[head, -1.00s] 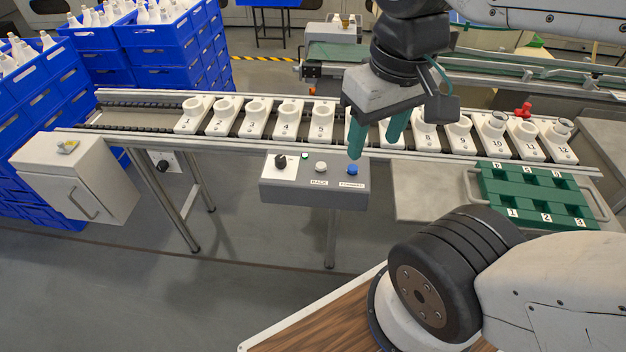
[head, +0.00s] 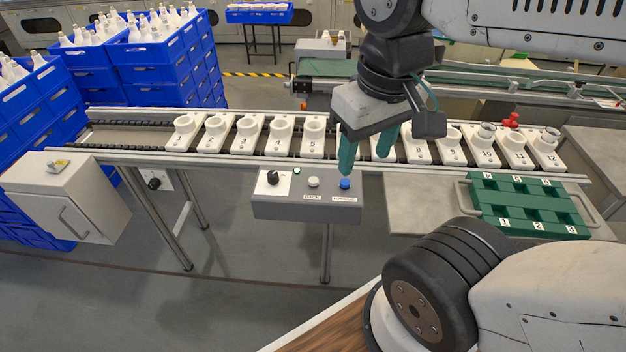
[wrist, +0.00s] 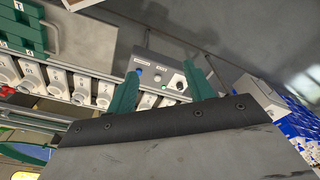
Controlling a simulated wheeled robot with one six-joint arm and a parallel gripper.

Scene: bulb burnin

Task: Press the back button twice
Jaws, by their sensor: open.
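The back button is the white button (head: 313,182) above the label BACK on the grey control box (head: 270,210). A blue button (head: 345,184) sits to its right, and a black knob (head: 272,177) and a small green button (head: 297,171) sit to its left. My gripper (head: 364,162) is open and empty, with green fingers pointing down. In the head view its left fingertip appears just above the blue button; whether it touches cannot be told. In the wrist view the box (wrist: 163,62) shows between the fingers, with the white button (wrist: 157,77) visible.
A conveyor (head: 110,140) carries numbered white sockets behind the box. A green numbered tray (head: 478,208) lies at the right on a grey table. A white cabinet (head: 70,200) stands at the left. Stacked blue crates (head: 165,80) with white bottles stand behind it.

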